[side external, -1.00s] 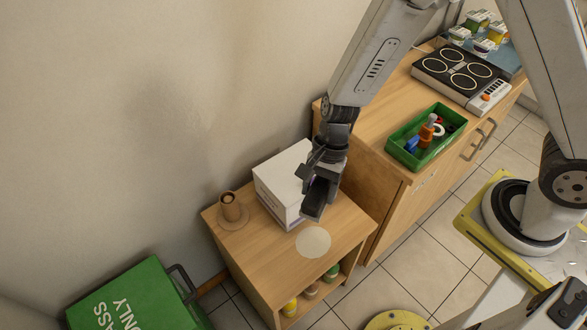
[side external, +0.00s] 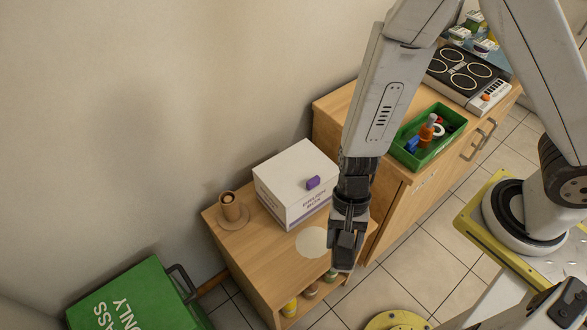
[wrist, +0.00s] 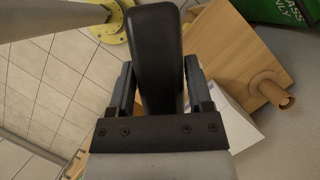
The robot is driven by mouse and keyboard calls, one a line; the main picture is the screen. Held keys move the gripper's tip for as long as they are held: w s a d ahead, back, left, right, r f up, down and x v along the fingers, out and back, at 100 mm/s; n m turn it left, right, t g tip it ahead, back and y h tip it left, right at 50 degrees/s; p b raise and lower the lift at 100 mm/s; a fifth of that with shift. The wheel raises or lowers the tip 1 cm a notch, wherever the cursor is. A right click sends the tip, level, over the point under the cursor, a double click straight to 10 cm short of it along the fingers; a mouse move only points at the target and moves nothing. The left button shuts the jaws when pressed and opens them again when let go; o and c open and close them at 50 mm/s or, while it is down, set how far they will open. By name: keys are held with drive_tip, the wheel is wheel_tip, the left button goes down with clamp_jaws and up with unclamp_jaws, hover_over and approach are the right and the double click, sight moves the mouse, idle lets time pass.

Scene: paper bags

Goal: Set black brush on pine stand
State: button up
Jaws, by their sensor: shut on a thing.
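My gripper (side external: 347,238) is shut on a long black object, the black brush (wrist: 157,45), which stands out between both fingers in the wrist view. In the side view the gripper hangs over the front right edge of the low wooden cabinet, and brush and fingers are hard to tell apart. A brown wooden upright cylinder on a round foot, which looks like the pine stand (side external: 231,209), stands at the cabinet's back left. It also shows at the right of the wrist view (wrist: 272,88). My gripper is well apart from it, to its right.
A pale round disc (side external: 311,242) lies near the gripper. A green tray (side external: 445,147) sits on the higher counter. A green bin (side external: 135,300) stands at lower left.

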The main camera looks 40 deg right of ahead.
wheel_tip(320, 180, down, 11)
drive_tip(key=shift+r, duration=0.2)
idle(0.3)
hover_over(281, 275)
drive_tip(key=d, duration=0.2)
wheel_tip(281, 275, down, 8)
drive_tip(key=shift+d+f, duration=0.1)
drive_tip(key=shift+w+a+f, duration=0.3)
drive_tip(key=shift+w+f, duration=0.25)
drive_tip(key=shift+f, duration=0.1)
drive_tip(key=shift+f, duration=0.1)
drive_tip(key=shift+w+a+f, duration=0.15)
drive_tip(key=shift+w, duration=0.05)
drive_tip(key=shift+f, duration=1.45)
